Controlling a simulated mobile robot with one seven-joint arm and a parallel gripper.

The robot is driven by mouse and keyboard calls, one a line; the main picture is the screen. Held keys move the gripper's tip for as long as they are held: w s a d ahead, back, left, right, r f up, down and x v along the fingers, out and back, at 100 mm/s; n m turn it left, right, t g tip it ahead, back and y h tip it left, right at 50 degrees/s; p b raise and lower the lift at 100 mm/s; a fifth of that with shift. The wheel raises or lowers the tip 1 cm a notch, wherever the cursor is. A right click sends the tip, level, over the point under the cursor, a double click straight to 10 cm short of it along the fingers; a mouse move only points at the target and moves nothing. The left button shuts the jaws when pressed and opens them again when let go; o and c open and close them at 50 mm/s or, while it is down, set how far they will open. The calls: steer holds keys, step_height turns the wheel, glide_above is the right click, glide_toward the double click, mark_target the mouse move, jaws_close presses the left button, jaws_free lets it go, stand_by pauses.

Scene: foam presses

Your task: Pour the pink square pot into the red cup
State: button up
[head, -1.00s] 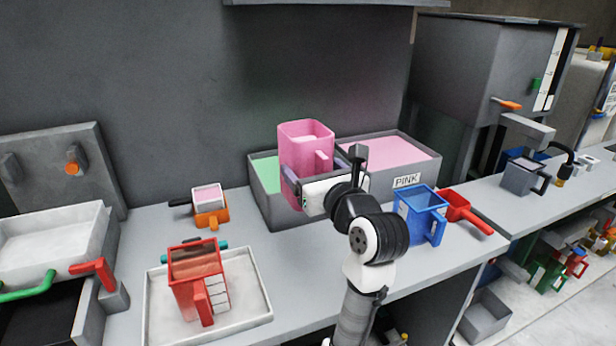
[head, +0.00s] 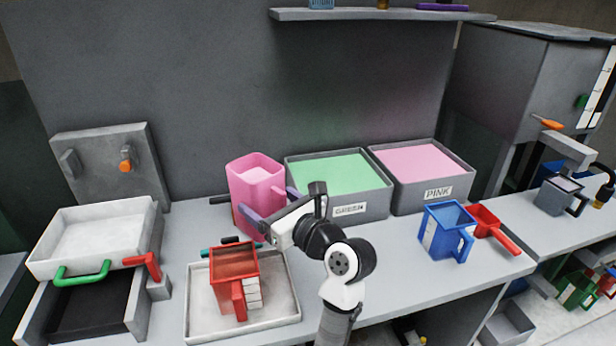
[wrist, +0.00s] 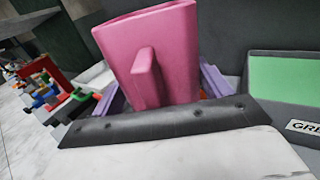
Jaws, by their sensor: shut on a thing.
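The pink square pot (head: 256,186) is held by my gripper (head: 258,222), whose purple fingers are shut around it. The pot looks about upright in the head view, with pink material inside near its top. It fills the middle of the wrist view (wrist: 170,50), with its handle facing the camera. The red cup (head: 232,260) stands on a pale tray (head: 275,317) in front of the pot, slightly left of it in the head view. The cup has a handle and a white scale on its side. The pot is behind the cup, apart from it.
Green (head: 362,208) and pink (head: 440,199) material bins stand to the right at the back. A blue cup (head: 448,232) and red scoop (head: 497,232) stand on the right. A press with a white tray (head: 95,235) is at left.

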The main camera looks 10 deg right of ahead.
steer(key=shift+s+a+f+n+y, duration=0.1)
steer(key=shift+a+n+y, duration=0.1)
steer(key=shift+a, duration=0.3)
steer(key=shift+s+a+f+n+y, duration=0.1)
steer(key=shift+a+n+y, duration=0.1)
steer(key=shift+a, duration=0.3)
steer(key=shift+w+d, duration=0.1)
steer(key=shift+w+d+f+n, duration=0.2)
steer(key=shift+d+f+n, duration=0.15)
steer(key=shift+n, duration=0.45)
steer(key=shift+w+d+f+n, duration=0.2)
steer(key=shift+d+n, duration=0.1)
steer(key=shift+n, duration=0.5)
steer(key=shift+w+d+n, duration=0.25)
steer(key=shift+d+n, duration=0.05)
steer(key=shift+n, duration=0.65)
steer(key=shift+w+d+n, duration=0.2)
steer(key=shift+d+n, duration=0.1)
steer(key=shift+n, duration=0.65)
steer(key=shift+f, duration=0.1)
steer(key=shift+w+d+f+n+b, duration=0.15)
steer(key=shift+n+b, duration=0.6)
steer(key=shift+b, duration=0.5)
steer(key=shift+d+f+n+b, duration=0.15)
steer(key=shift+n+b, duration=0.6)
steer(key=shift+b, duration=0.5)
